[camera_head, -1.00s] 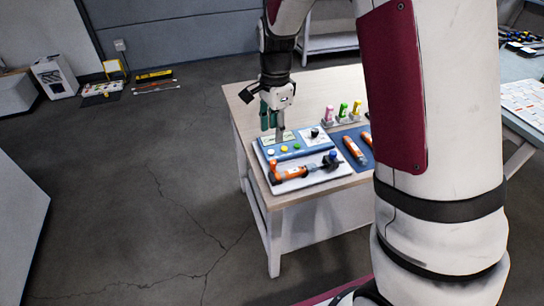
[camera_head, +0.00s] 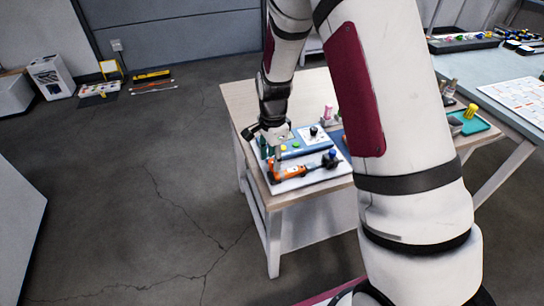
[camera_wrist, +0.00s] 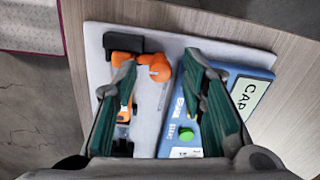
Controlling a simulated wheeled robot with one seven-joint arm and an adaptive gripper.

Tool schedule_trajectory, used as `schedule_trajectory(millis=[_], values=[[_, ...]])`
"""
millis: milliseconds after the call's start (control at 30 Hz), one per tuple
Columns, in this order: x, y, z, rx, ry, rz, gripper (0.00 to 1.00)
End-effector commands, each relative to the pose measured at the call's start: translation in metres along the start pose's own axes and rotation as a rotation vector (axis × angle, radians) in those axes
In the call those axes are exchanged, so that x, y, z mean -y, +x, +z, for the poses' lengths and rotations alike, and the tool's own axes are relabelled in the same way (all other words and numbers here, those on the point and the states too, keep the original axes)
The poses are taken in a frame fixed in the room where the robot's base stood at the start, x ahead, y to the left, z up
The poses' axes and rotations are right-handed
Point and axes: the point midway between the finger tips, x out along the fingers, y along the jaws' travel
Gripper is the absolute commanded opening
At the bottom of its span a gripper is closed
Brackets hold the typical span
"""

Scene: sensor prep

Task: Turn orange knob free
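The orange knob (camera_wrist: 160,67) is at the side of an orange and black device (camera_wrist: 122,80) on a white board (camera_wrist: 95,45). My gripper (camera_wrist: 160,80) is open, its green-padded fingers on either side of the knob in the picture. The knob shows between the fingertips; I cannot tell whether either finger touches it. The left finger overlaps the device's body. The knob is hard to make out there.
A blue panel (camera_wrist: 257,75) with a green button (camera_wrist: 186,134) and a "CAP" label lies right of the device. The wooden table (camera_head: 237,95) has its left edge near my gripper. Pink-topped item (camera_head: 327,112) stands behind. A teal tray (camera_head: 482,123) is farther right.

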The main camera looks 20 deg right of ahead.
Motion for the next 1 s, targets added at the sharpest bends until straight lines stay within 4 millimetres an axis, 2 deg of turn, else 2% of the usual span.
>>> schedule_trajectory(millis=[67, 200, 233, 667, 1000], values=[[0.0, -0.0002, 0.0001, 0.0, 0.0, 0.0, 0.36], [0.0, -0.0003, 0.0001, 0.0, 0.0, 0.0, 0.04], [0.0, -0.0003, 0.0001, 0.0, 0.0, 0.0, 0.0], [0.0003, -0.0005, 0.0, 0.002, -0.049, -0.001, 0.0], [0.0006, -0.0006, -0.0001, 0.009, -0.289, -0.001, 0.0]])
